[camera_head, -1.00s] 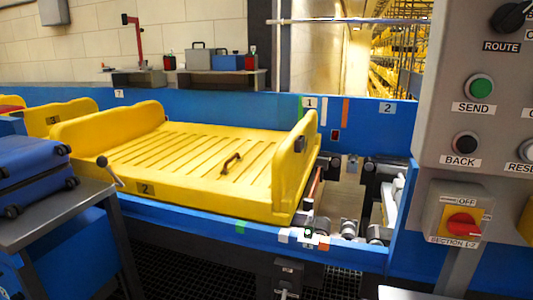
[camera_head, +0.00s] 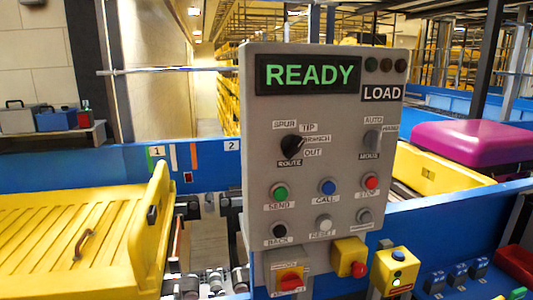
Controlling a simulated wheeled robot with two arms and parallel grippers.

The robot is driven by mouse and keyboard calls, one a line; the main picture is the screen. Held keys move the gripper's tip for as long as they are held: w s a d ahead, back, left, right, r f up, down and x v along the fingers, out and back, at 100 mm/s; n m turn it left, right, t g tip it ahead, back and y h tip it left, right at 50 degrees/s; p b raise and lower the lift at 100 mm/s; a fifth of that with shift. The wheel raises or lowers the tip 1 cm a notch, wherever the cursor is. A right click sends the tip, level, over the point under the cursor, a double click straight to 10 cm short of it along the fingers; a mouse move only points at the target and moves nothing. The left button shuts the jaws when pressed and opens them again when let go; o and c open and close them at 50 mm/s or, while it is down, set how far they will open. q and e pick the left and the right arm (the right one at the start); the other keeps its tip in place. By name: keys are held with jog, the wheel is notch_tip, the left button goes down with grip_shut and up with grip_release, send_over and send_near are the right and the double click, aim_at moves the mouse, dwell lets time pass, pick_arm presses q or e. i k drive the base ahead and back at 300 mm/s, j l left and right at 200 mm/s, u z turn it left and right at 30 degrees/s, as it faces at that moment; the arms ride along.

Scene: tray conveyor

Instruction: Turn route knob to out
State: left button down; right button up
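The black route knob (camera_head: 291,146) is on the upper left of the grey control panel (camera_head: 262,222). Labels SPUR, TIP, BRANCH and OUT stand around its top and right side, with ROUTE below it. I cannot tell for certain which label its pointer faces. The display (camera_head: 309,75) reads READY in green, and a LOAD label is beside it. Neither of my grippers is in view, and nothing touches the knob.
A red rotary switch (camera_head: 290,280) and a red button on a yellow box (camera_head: 349,257) sit below the panel. A yellow tray (camera_head: 60,240) lies on the conveyor at left. A purple suitcase (camera_head: 470,145) is at right. The space before the panel looks clear.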

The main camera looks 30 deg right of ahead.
aim_at(291, 144)
jog(key=z, duration=1.15)
